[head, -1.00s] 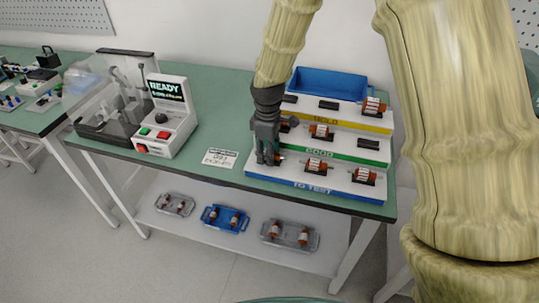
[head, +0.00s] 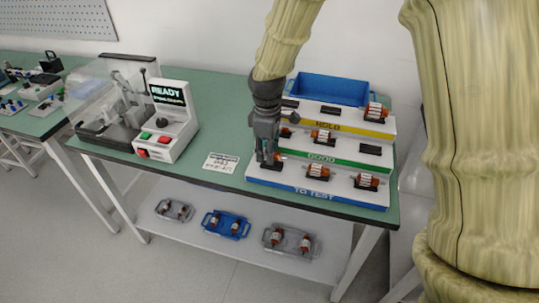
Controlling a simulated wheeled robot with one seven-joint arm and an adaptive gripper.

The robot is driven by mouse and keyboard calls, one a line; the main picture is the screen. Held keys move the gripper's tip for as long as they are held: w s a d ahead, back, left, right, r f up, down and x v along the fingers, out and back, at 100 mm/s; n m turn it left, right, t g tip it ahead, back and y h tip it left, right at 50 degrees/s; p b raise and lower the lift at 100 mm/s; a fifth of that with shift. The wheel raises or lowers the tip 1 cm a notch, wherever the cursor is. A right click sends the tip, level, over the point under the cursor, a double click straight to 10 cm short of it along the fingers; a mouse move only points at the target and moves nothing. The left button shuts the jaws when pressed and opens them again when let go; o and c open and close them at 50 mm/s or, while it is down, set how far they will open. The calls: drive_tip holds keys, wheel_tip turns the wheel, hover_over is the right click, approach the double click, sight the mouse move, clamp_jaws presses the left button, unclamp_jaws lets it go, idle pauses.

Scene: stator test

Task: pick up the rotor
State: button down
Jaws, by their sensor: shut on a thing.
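My gripper (head: 268,162) points down at the left end of the front "TO TEST" step of the stepped rack (head: 315,192). It is shut on a rotor (head: 280,156), of which only a small orange-brown part shows beside the fingers. The fingers hide the rest, and I cannot tell whether the rotor is clear of its cradle. Two more orange-and-white rotors lie on the same step, a middle rotor (head: 317,171) and a right rotor (head: 367,181).
The "GOOD" step holds a rotor (head: 323,134) and the "HOLD" step another (head: 376,112). A blue bin (head: 328,88) stands behind. The tester with its "READY" screen (head: 168,94) is at left. Trays with rotors, including a blue tray (head: 240,229), lie on the lower shelf.

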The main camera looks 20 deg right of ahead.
drive_tip(key=s+a+r+b, duration=0.1)
drive_tip(key=s+a, duration=0.8)
drive_tip(key=s, duration=0.2)
drive_tip(key=shift+a+r+b, duration=0.15)
drive_tip(key=shift+a+b, duration=0.1)
drive_tip(key=shift+b, duration=0.15)
wheel_tip(320, 180, up, 5)
drive_tip(key=p, duration=0.5)
drive_tip(key=shift+d+p, duration=0.1)
drive_tip(key=shift+p, duration=0.2)
